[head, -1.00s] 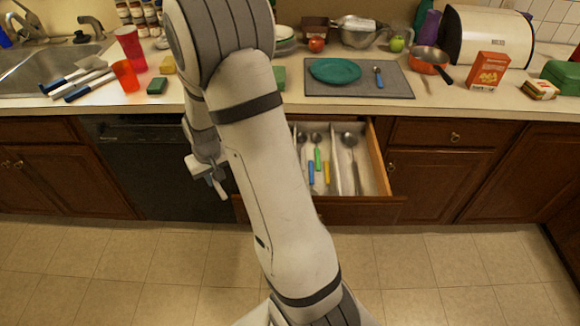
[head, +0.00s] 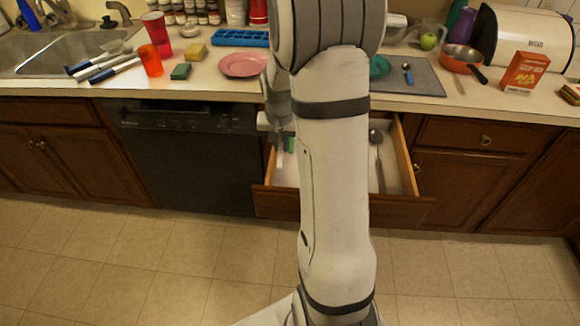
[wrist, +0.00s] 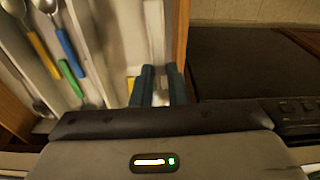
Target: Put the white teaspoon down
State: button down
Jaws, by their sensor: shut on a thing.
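The open drawer (head: 400,184) holds cutlery in compartments. In the wrist view, my gripper (wrist: 160,88) points down into the narrow compartment along the drawer's wooden side wall, by the black dishwasher. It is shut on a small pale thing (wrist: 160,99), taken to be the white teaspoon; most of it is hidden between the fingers. Whether it touches the drawer floor I cannot tell. In the head view, my arm hides much of the drawer and gripper. Yellow-handled (wrist: 42,52), blue-handled (wrist: 68,46) and green-handled (wrist: 70,74) spoons lie in the neighbouring compartments.
The drawer's wooden side wall (wrist: 181,35) is close beside my fingers, with the dishwasher (head: 190,150) beyond. A large grey spoon (head: 378,160) lies at the drawer's right. The counter above carries a pink plate (head: 243,65), a grey mat (head: 425,78) and an orange pan (head: 455,62).

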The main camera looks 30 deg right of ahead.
send_over(287, 173)
jog(key=shift+m, duration=0.4)
notch_tip(287, 173, down, 5)
jog(key=shift+s+a+r, duration=0.1)
notch_tip(287, 173, down, 5)
jog(key=shift+r, duration=0.1)
jog(key=c, duration=1.9)
grip_release()
jog(key=shift+f, duration=0.2)
jog(key=o, duration=0.5)
jog(key=shift+r, duration=0.1)
jog(key=shift+c, duration=0.2)
